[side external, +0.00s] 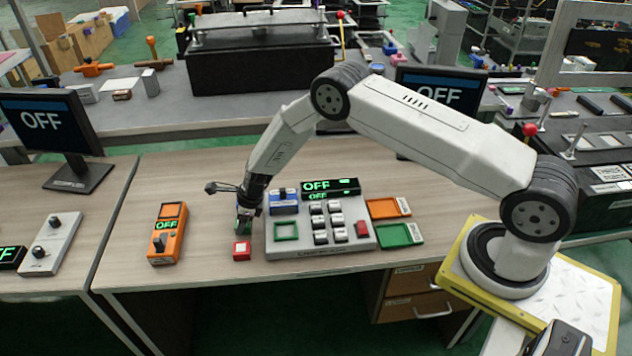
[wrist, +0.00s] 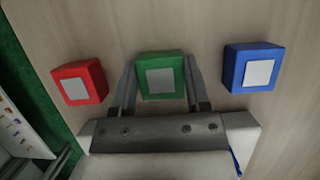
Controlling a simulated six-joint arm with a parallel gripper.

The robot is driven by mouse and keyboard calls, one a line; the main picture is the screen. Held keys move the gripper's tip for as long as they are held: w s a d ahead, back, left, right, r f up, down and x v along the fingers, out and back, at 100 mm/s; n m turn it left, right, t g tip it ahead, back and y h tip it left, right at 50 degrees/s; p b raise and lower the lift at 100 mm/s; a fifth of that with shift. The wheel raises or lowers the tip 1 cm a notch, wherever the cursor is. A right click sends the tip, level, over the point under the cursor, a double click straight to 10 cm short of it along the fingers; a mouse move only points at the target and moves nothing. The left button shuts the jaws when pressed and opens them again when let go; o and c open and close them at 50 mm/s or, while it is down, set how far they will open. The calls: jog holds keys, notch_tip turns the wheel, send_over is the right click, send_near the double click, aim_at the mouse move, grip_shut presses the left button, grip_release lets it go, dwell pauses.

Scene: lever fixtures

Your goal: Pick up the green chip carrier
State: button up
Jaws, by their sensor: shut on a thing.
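The green chip carrier (wrist: 160,76) is a green block with a pale square on its face, and it lies between the two fingers of my gripper (wrist: 160,70) in the wrist view. My gripper is shut on it, one finger along each side. In the side external view my gripper (side external: 244,218) points down at the left end of the grey panel, with the green carrier (side external: 243,228) partly hidden at its tip. I cannot tell whether the carrier touches the table.
A red block (wrist: 80,83) and a blue block (wrist: 251,67) flank the green one. The red block (side external: 242,250) is just in front of my gripper. The grey panel (side external: 345,246) with buttons stands right. An orange switch box (side external: 167,234) is left; bare table lies between.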

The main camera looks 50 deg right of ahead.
jog(key=shift+r, duration=0.15)
jog(key=shift+r, duration=0.75)
jog(key=s+d+r, duration=0.1)
jog(key=s+r, duration=1)
jog(key=s, duration=0.3)
jog(key=shift+d, duration=0.2)
jog(key=shift+r, duration=0.1)
